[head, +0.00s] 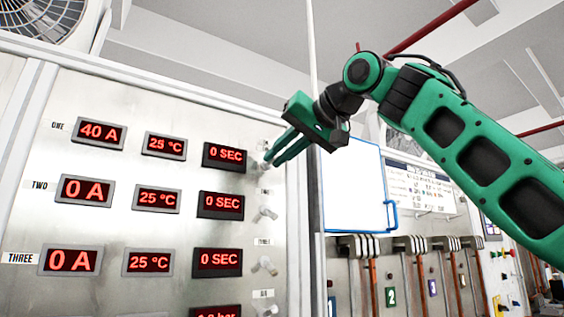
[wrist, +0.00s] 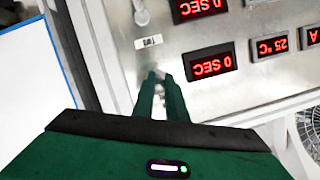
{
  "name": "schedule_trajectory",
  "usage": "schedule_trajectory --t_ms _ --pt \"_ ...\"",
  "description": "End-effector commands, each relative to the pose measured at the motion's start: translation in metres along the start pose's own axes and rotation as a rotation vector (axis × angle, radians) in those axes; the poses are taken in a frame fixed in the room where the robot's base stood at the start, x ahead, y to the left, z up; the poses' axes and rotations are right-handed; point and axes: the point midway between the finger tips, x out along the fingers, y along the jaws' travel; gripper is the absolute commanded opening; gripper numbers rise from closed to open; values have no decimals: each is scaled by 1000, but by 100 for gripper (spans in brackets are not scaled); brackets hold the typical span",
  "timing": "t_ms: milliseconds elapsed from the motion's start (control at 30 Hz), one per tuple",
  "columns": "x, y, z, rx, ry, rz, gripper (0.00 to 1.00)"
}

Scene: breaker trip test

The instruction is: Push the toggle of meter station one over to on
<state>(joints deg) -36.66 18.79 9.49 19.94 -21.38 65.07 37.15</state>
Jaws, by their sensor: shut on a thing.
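Meter station one is the top row of the steel panel, with a 40 A display (head: 101,134), a 25 °C display and a 0 SEC display (head: 224,157). Its 0 SEC display also shows in the wrist view (wrist: 210,66), upside down. My gripper (head: 270,160) reaches in from the right, its fingertips at the toggle spot right of that display. In the wrist view my gripper (wrist: 160,77) has its green fingers close together, shut on the station one toggle. The fingers mostly hide the toggle, so I cannot tell its position.
Toggles of station two (head: 268,213) and station three (head: 268,265) stick out below; rows two and three read 0 A. A white board with a blue frame (head: 354,187) stands right of the panel. Levers and pipes line the wall farther right.

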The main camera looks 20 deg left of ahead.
Motion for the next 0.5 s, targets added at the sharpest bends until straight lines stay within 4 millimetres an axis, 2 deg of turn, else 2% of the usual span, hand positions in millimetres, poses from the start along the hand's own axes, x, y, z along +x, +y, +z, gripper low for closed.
schedule_trajectory --t_ms 33,400,433,500 --pt "1 6 -2 7 3 11 0" --pt "2 6 -2 8 1 11 0" --pt "2 6 -2 8 1 11 17" --pt "2 6 -1 8 1 10 30"
